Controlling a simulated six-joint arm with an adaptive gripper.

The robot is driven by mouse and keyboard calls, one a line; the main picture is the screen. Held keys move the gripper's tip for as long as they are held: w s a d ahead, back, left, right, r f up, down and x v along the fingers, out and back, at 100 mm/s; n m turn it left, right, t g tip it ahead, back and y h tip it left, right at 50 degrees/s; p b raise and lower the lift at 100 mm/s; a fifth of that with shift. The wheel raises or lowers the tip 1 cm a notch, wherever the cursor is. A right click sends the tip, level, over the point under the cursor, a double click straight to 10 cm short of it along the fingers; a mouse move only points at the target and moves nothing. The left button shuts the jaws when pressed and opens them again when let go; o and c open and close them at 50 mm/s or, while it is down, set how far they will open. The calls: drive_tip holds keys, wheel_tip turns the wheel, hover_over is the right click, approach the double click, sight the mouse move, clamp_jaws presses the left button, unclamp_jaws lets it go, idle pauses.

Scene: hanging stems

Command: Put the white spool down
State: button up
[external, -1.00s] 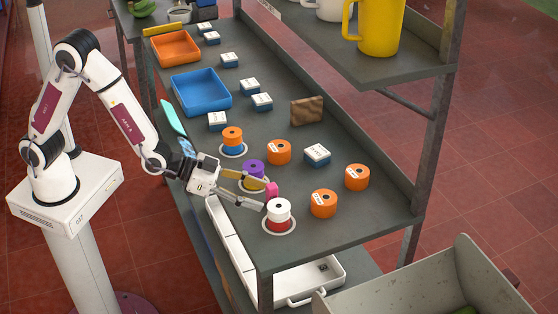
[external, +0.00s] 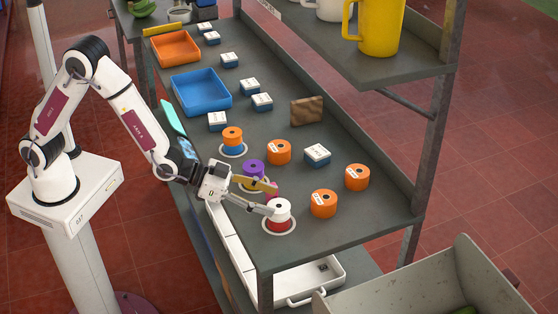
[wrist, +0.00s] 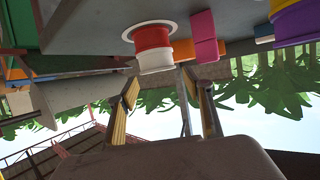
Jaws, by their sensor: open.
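The white spool (external: 279,207) sits on top of a red spool (external: 279,224), which stands on a round white base near the front end of the bench. In the wrist view, which looks upside down, the white spool (wrist: 156,61) shows beyond my fingers, against the red spool (wrist: 151,38). My gripper (external: 273,199) is open, with its fingers reaching toward the white spool from the left; its fingertips also show in the wrist view (wrist: 159,83). I cannot tell whether a finger touches the spool.
A pink block (wrist: 204,36) stands close beside the stack. A purple spool (external: 253,168) and a blue-and-orange stack (external: 232,141) are farther back. Orange spools (external: 323,204) stand to the right. Blue (external: 200,91) and orange (external: 175,49) trays lie at the far end.

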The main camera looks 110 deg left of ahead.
sight(279, 206)
drive_tip(key=shift+w+a+f, duration=0.2)
drive_tip(key=shift+w+f, duration=0.6)
drive_tip(key=shift+w, duration=0.15)
drive_tip(key=shift+x, duration=0.9)
drive_tip(key=shift+c, duration=0.4)
drive_tip(key=c, duration=0.9)
drive_tip(key=shift+r, duration=0.1)
drive_tip(key=shift+c, duration=0.2)
drive_tip(key=shift+r, duration=4.95)
drive_tip(key=shift+r, duration=0.1)
